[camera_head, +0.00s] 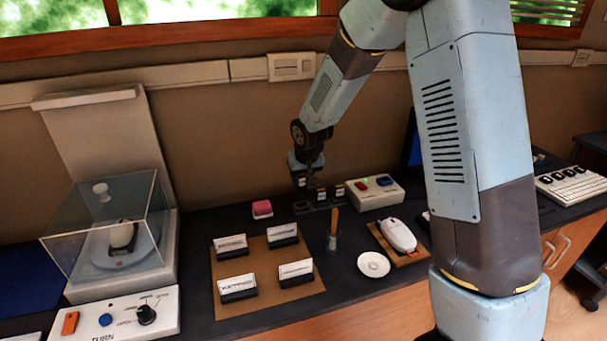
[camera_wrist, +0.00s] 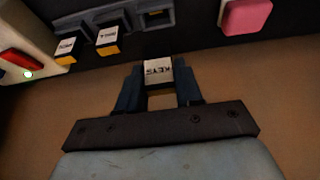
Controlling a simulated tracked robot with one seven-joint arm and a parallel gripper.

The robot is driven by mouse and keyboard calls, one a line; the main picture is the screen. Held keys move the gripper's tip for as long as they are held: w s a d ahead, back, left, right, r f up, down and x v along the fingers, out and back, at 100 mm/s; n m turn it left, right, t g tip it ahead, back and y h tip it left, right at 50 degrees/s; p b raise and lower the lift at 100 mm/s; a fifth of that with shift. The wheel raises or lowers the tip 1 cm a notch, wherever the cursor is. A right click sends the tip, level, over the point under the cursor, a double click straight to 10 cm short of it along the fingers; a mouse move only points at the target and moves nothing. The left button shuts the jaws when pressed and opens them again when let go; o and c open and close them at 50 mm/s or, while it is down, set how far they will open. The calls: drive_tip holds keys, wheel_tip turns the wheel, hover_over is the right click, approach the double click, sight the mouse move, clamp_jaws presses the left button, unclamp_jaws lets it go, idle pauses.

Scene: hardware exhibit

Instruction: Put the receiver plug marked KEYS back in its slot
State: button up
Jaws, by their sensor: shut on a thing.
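The KEYS plug (camera_wrist: 158,70), with a white label and dark print, is held between the two blue fingers of my gripper (camera_wrist: 158,88) in the wrist view. In the head view my gripper (camera_head: 302,178) is above the left end of the dark slot rack (camera_head: 318,208). The rack also shows in the wrist view (camera_wrist: 98,15), just beyond the plug. Two other labelled plugs with yellow sides, one (camera_wrist: 107,40) nearer the held plug and one (camera_wrist: 66,50) farther left, stand at the rack. The rack's end on the held plug's side has no plug in it.
A pink block (camera_head: 262,208) lies left of the rack. A white box with red and blue buttons (camera_head: 375,190) stands close on its right. A brown board with card holders (camera_head: 268,295), an upright brush-like tool (camera_head: 333,230) and a white dish (camera_head: 374,264) are in front.

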sight(302, 190)
drive_tip(key=shift+s+a+f, duration=0.1)
drive_tip(key=shift+a+f, duration=0.05)
drive_tip(key=shift+f, duration=2.2)
drive_tip(key=shift+s, duration=0.15)
drive_tip(key=shift+f, duration=0.9)
idle(1.1)
drive_tip(key=o, duration=1.7)
drive_tip(key=shift+c, duration=0.2)
drive_tip(key=shift+r, duration=0.15)
drive_tip(key=shift+r, duration=3.35)
